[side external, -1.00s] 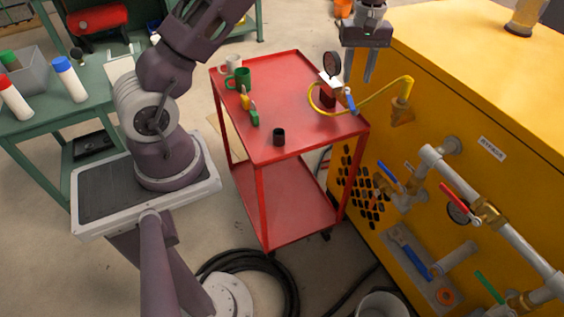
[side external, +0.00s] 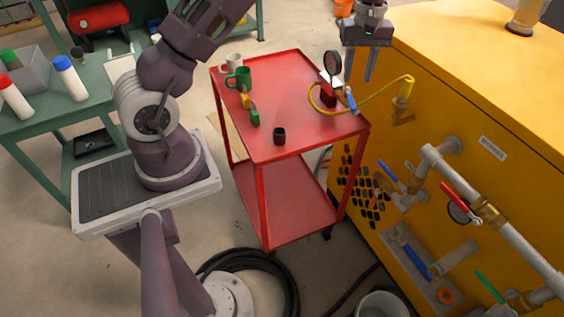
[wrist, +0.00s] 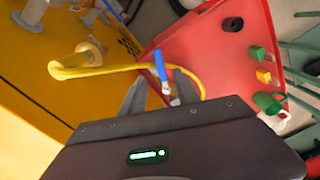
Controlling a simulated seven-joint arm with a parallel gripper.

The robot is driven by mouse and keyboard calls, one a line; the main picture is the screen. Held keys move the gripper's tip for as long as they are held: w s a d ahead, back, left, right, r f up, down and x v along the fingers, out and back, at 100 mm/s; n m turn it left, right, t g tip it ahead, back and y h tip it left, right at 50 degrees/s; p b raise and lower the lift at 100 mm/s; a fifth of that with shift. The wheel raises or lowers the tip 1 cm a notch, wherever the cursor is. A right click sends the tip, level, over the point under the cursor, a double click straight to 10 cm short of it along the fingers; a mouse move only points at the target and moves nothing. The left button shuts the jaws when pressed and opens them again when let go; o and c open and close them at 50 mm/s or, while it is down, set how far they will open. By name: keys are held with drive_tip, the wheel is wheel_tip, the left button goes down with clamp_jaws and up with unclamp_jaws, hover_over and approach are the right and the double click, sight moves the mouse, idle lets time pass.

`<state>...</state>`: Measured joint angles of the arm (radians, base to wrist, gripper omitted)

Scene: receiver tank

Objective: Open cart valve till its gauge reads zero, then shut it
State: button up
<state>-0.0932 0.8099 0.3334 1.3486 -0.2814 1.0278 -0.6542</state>
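The cart valve has a blue lever (side external: 351,103) and sits on the red cart (side external: 290,62) at its right back side. In the wrist view the blue lever (wrist: 160,66) stands between and beyond my fingertips. The round dark-rimmed gauge (side external: 333,63) is beside the valve; its reading is too small to tell. A yellow hose (side external: 375,98) runs from the valve to the yellow cabinet. My gripper (side external: 360,78) points down just above and behind the valve. Its two fingers are apart with nothing visibly between them. I cannot tell whether a finger touches the lever.
The yellow cabinet (side external: 465,60) with pipes and other coloured levers borders the cart on the right.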

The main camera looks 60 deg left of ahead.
sight(352, 101)
wheel_tip(352, 101, down, 7)
drive_tip(key=shift+f, duration=0.1)
clamp_jaws()
idle(0.4)
idle(1.3)
